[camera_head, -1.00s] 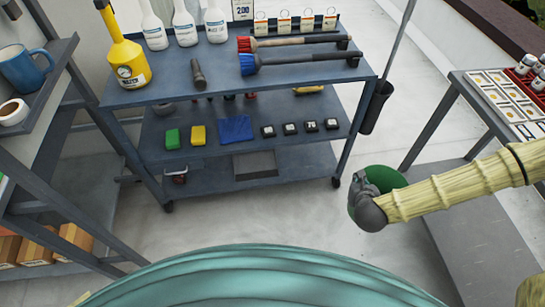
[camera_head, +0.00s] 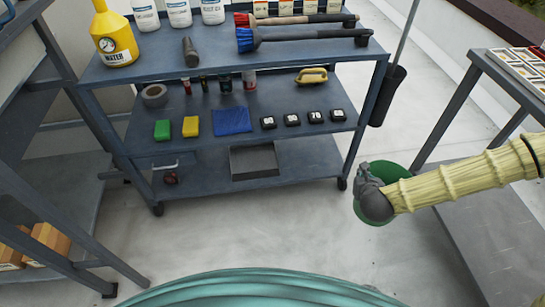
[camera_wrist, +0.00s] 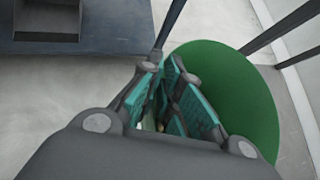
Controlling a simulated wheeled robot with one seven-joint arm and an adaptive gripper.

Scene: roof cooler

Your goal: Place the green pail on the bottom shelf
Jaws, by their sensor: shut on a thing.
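The green pail (camera_head: 404,172) hangs at my gripper (camera_head: 366,176), to the right of the cart and above the floor. In the wrist view the pail (camera_wrist: 235,90) fills the right side, beside and behind the fingers (camera_wrist: 172,95). The fingers are close together with teal pads, shut on the pail; the exact grip point is partly hidden. The blue-grey cart has three shelves. Its bottom shelf (camera_head: 215,178) holds a dark square tray (camera_head: 254,161) near the middle and a small dark red item (camera_head: 171,178) at the left. The right end of that shelf is bare.
The middle shelf (camera_head: 190,105) above holds sponges, a blue cloth (camera_head: 233,120), black blocks, tape and small bottles. A black holder (camera_head: 388,96) hangs at the cart's right side. A table (camera_head: 455,110) stands at right, a shelf rack at left. Floor before the cart is clear.

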